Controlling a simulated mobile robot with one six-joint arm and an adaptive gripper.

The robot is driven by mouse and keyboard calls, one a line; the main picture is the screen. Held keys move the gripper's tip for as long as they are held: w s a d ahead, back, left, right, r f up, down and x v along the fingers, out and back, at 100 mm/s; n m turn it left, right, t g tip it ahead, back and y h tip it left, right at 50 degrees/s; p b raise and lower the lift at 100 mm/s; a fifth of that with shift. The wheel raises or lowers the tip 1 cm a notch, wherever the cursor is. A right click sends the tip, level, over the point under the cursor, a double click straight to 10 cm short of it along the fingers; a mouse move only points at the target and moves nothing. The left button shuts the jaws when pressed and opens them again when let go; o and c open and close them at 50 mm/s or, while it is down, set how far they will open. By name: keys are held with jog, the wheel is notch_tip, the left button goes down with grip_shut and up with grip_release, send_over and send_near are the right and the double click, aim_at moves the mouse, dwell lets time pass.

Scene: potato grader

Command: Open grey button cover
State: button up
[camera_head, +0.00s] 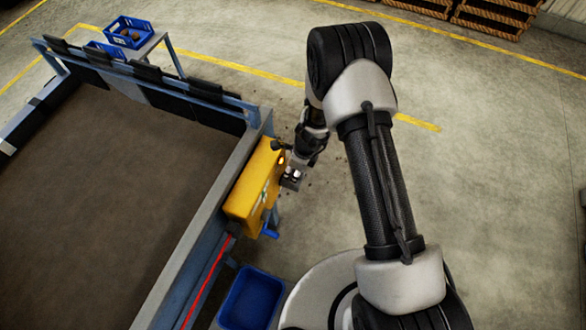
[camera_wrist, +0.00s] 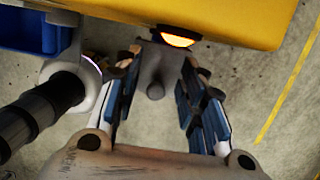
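The yellow control box (camera_head: 257,180) is mounted on the blue frame's right side. In the wrist view, its edge (camera_wrist: 225,18) runs across the top, with a glowing orange light (camera_wrist: 178,39) on it. A grey piece with a rounded knob (camera_wrist: 155,72), apparently the grey button cover, sits beside that light. My gripper (camera_wrist: 161,66) is open, with one finger to each side of the grey piece. Gaps show beside the knob; contact at the fingertips is unclear. In the head view my gripper (camera_head: 292,178) is close to the box's right side, and the cover cannot be made out.
A blue bin (camera_head: 251,299) stands on the floor below the box. A red cable (camera_head: 207,282) runs down the frame. The large brown bed (camera_head: 95,190) fills the left. Blue crates (camera_head: 128,32) stand at the back left.

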jog(key=v, duration=1.2)
dwell(0.3)
jog(key=s+d+r+n+t+b, duration=0.1)
jog(key=s+d+r+n+b, duration=0.2)
jog(key=s+r+n+b, duration=0.25)
jog(key=s+d+r+n+t+b, duration=0.1)
jog(key=s+d+r+n+b, duration=0.15)
jog(key=r+n+b, duration=0.4)
jog(key=s+d+r+n+t+h+b, duration=0.1)
jog(key=s+d+n+b, duration=0.5)
jog(key=s, duration=0.8)
jog(key=d+r+n+h, duration=0.1)
jog(key=d+n, duration=0.1)
jog(key=n, duration=0.2)
jog(key=shift+s+d+r+t, duration=0.2)
jog(key=shift+s+r+t, duration=0.2)
